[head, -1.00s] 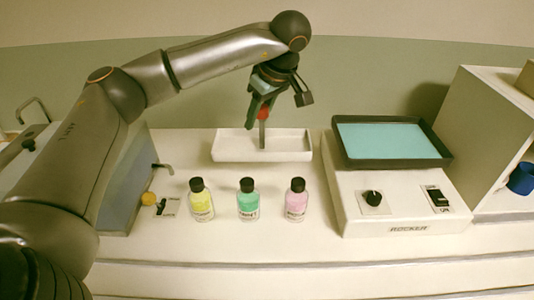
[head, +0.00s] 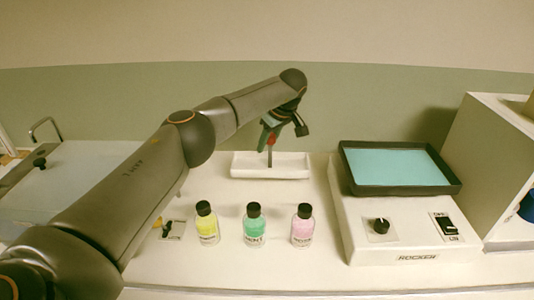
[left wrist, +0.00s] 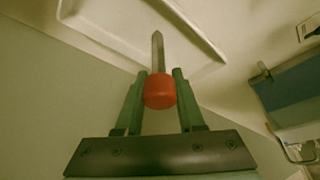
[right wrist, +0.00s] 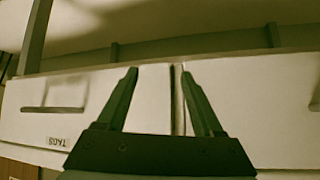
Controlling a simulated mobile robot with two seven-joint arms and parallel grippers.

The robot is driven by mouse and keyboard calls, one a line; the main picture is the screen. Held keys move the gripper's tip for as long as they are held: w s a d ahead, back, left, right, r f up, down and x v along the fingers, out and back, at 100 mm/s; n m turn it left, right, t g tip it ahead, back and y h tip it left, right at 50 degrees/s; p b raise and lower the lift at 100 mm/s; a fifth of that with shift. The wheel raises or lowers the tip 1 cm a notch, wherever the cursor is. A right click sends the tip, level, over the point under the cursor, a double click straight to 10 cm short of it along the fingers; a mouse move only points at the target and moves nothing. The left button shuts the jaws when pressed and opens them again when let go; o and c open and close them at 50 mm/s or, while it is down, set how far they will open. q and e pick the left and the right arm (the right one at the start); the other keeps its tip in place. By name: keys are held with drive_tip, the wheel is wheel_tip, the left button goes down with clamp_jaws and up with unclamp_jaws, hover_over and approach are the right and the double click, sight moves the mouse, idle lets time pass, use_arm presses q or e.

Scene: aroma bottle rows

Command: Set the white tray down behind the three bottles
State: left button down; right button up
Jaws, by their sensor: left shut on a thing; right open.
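The white tray (head: 244,171) is behind the three bottles, near the wall. A grey post with a red knob (head: 271,141) stands up from it. My left gripper (head: 270,138) is shut on the red knob; the left wrist view shows the knob (left wrist: 160,91) between the fingers (left wrist: 159,92) and the tray (left wrist: 110,20) beyond. I cannot tell whether the tray touches the counter. In front stand the yellow bottle (head: 207,227), green bottle (head: 254,229) and pink bottle (head: 302,229), upright with black caps. My right gripper (right wrist: 160,73) is open and empty before white drawers (right wrist: 50,125).
Right of the tray is a rocker machine (head: 400,225) with a black-rimmed teal platform (head: 400,167). A white shelf unit (head: 490,150) stands farther right. My left arm covers part of the counter's left side. Bare counter lies between bottles and tray.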

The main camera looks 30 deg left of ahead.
sight(263, 161)
use_arm(q)
drive_tip(key=shift+w+a+f, duration=0.25)
drive_tip(key=shift+w+f, duration=0.05)
drive_tip(key=shift+f, duration=1.75)
drive_tip(key=shift+f, duration=0.15)
drive_tip(key=c, duration=0.5)
unclamp_jaws()
drive_tip(key=shift+r, duration=0.3)
drive_tip(key=v, duration=1.1)
drive_tip(key=shift+s+d+r+p, duration=0.1)
drive_tip(key=shift+d+r+p, duration=0.2)
drive_tip(key=shift+p, duration=0.1)
